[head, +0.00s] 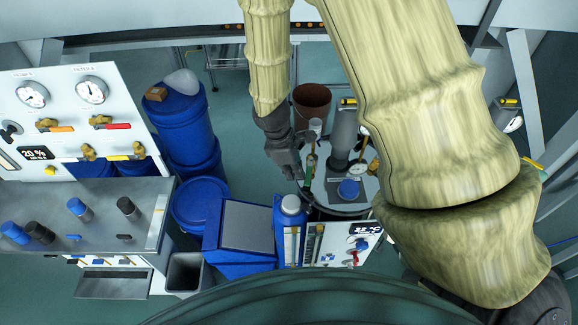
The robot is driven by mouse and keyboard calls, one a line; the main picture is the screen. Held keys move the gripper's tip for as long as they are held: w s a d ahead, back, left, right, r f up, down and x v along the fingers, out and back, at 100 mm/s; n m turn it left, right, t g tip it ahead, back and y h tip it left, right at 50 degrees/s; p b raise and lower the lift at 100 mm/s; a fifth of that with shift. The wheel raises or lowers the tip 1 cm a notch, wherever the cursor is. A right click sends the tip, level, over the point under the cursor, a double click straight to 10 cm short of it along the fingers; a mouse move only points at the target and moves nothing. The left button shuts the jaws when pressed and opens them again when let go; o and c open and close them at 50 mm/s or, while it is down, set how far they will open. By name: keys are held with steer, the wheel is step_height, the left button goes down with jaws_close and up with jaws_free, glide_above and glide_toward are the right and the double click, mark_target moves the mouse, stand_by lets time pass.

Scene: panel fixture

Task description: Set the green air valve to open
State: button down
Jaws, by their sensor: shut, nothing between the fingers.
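A small green handle (308,178), which looks like the green air valve, stands upright on the round-ended panel unit in the middle of the head view. Its exact position, open or closed, is too small to tell. My gripper (292,173) hangs from the arm just left of the green handle, pointing down. Its fingers are together and hold nothing. A narrow gap shows between the gripper and the handle, but I cannot tell the depth between them.
A grey cylinder (344,135), a gauge (357,170) and a blue cap (348,189) crowd the unit right of the handle. A brown bucket (312,100) is behind. Blue drums (184,125) and a white gauge panel (62,110) stand left. My arm hides much of the right.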

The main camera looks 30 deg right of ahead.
steer(key=shift+s+d+n, duration=0.35)
steer(key=shift+s+n, duration=0.25)
steer(key=shift+n, duration=0.3)
steer(key=shift+t, duration=0.3)
steer(key=shift+a, duration=0.1)
steer(key=w+a+r, duration=0.1)
steer(key=a+r, duration=0.1)
steer(key=r, duration=0.3)
steer(key=w+a+r+b, duration=0.1)
steer(key=a+r, duration=0.2)
steer(key=r, duration=0.1)
steer(key=shift+w+a+r, duration=0.25)
steer(key=shift+w+r, duration=0.1)
